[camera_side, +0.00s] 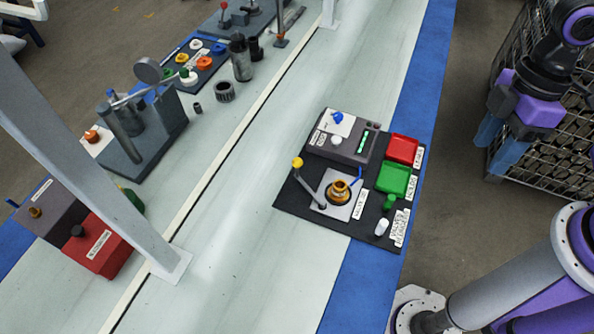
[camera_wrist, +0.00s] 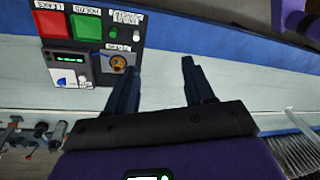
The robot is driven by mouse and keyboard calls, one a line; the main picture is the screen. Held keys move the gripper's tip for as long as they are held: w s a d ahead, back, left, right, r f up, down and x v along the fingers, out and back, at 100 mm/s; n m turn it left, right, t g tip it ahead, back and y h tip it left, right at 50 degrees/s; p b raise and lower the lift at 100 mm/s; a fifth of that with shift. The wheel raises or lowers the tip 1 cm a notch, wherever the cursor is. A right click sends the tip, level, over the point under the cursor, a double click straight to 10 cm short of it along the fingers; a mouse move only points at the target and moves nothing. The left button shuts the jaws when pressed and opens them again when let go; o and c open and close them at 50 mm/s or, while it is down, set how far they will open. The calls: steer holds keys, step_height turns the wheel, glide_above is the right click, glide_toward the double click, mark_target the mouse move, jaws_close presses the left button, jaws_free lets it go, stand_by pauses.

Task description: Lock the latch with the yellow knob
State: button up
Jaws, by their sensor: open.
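The yellow knob (camera_side: 297,162) tops a grey lever (camera_side: 310,185) on the black station board, left of a brass fitting (camera_side: 340,191) in a pale square plate. The lever stands tilted, its knob end raised toward the upper left. The brass fitting also shows in the wrist view (camera_wrist: 119,63), beside my left finger; I cannot make out the yellow knob there. My gripper (camera_side: 492,157) is open and empty, well to the right of the board in the side view, over the wire crate. Its two dark blue fingers also show apart in the wrist view (camera_wrist: 160,63).
A grey control box (camera_side: 342,137) with a blue knob sits behind the latch. A red tray (camera_side: 402,149) and a green tray (camera_side: 395,179) lie to its right. A white part (camera_side: 382,227) and a green part (camera_side: 389,202) stand nearby.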

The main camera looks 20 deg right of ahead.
steer(key=w+a+f+y, duration=0.2)
steer(key=w+a+f, duration=0.1)
steer(key=w+a, duration=0.45)
steer(key=t, duration=0.2)
glide_above(295, 176)
steer(key=s+d, duration=0.2)
steer(key=d, duration=0.4)
step_height(295, 176, down, 19)
steer(key=shift+n+y, duration=0.3)
steer(key=shift+y, duration=0.1)
steer(key=x, duration=1.7)
steer(key=shift+w, duration=0.3)
jaws_close()
